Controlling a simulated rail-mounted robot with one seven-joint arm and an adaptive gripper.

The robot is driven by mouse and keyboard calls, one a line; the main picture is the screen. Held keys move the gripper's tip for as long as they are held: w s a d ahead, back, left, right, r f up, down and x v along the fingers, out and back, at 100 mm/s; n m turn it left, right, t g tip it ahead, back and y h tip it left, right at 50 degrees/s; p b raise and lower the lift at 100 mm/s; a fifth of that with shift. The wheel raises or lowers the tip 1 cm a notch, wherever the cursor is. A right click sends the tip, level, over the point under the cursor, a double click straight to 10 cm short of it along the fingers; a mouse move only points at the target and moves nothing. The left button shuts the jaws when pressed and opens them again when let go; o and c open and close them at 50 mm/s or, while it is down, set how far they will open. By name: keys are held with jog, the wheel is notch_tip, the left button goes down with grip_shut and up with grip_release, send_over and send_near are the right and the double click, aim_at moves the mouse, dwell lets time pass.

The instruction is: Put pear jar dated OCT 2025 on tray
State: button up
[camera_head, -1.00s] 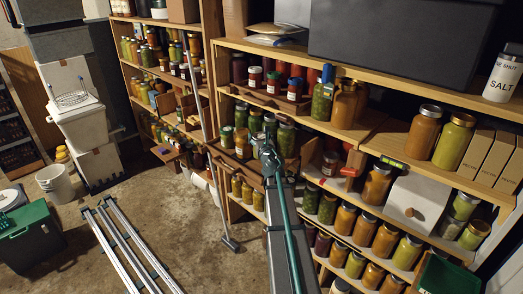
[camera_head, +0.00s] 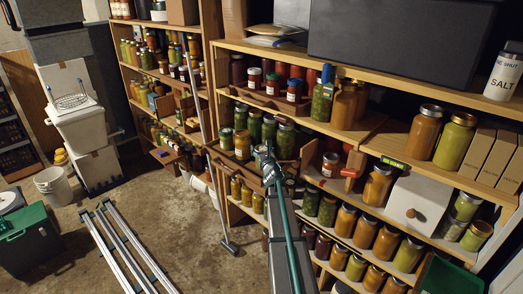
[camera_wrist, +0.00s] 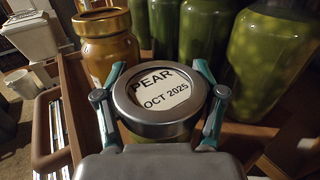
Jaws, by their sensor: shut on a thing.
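The pear jar shows in the wrist view by its round grey-rimmed lid (camera_wrist: 160,98), with a pale label reading PEAR OCT 2025. My gripper (camera_wrist: 160,92) is shut on this jar, with a teal finger on each side of the lid. Most of the jar's body is hidden under the lid and my gripper. In the head view my gripper (camera_head: 268,165) is at the front of the middle shelf bay, and the jar there is largely hidden. A brown wooden tray (camera_head: 232,164) is around and below the jars there; I cannot tell whether the held jar touches it.
An amber jar (camera_wrist: 106,45) stands close behind my gripper on the left. Several green jars (camera_wrist: 262,60) stand behind and to the right. Shelves full of jars lie below.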

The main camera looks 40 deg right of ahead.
jog(key=shift+f, duration=0.15)
jog(key=o, duration=1.5)
jog(key=shift+o, duration=0.2)
